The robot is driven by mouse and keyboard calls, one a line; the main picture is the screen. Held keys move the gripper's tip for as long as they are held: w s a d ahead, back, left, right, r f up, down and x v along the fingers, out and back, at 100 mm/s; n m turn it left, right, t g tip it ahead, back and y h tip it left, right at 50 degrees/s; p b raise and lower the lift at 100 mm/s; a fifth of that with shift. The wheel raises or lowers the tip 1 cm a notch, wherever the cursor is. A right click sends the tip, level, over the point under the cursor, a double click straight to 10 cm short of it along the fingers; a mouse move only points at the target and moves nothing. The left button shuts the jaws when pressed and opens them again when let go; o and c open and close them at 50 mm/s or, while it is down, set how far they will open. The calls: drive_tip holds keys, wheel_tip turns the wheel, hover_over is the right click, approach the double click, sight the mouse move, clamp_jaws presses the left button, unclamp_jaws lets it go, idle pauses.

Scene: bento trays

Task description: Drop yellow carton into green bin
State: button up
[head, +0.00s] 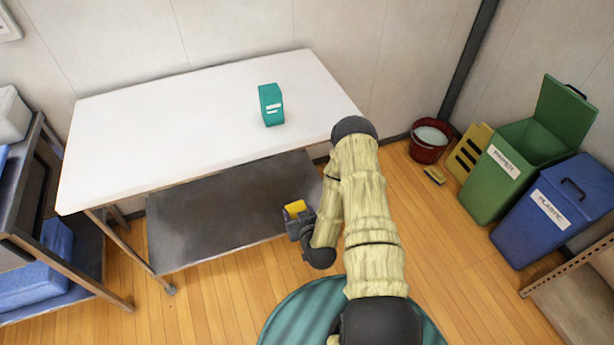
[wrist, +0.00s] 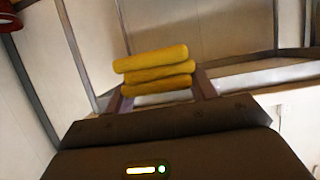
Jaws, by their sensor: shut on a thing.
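The yellow carton (head: 295,207) is held in my gripper (head: 298,219), in front of the white table's lower shelf in the head view. In the wrist view the yellow carton (wrist: 154,68) shows as stacked yellow ridges between the two fingers of my gripper (wrist: 158,92). My gripper is shut on it. The green bin (head: 507,165) stands on the floor at the right with its lid up, labelled PAPER. The carton is well to the left of the bin, apart from it. The bin's floor is hidden.
A blue bin (head: 548,212) labelled PLASTIC stands right of the green bin. A red bucket (head: 428,147), a yellow slotted panel (head: 467,152) and a small yellow sponge-like thing (head: 434,175) are left of it. A teal carton (head: 271,104) stands on the white table (head: 180,120). Open floor lies between.

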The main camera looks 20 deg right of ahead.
sight(295, 213)
drive_tip(key=shift+s+a+f+p, duration=0.3)
drive_tip(key=shift+s+a+f, duration=0.45)
drive_tip(key=shift+s+f, duration=0.15)
wheel_tip(295, 213, up, 5)
drive_tip(key=p, duration=0.5)
drive_tip(key=shift+r+p, duration=0.2)
drive_tip(key=shift+p, duration=0.1)
drive_tip(key=shift+a, duration=0.1)
drive_tip(key=shift+f, duration=0.15)
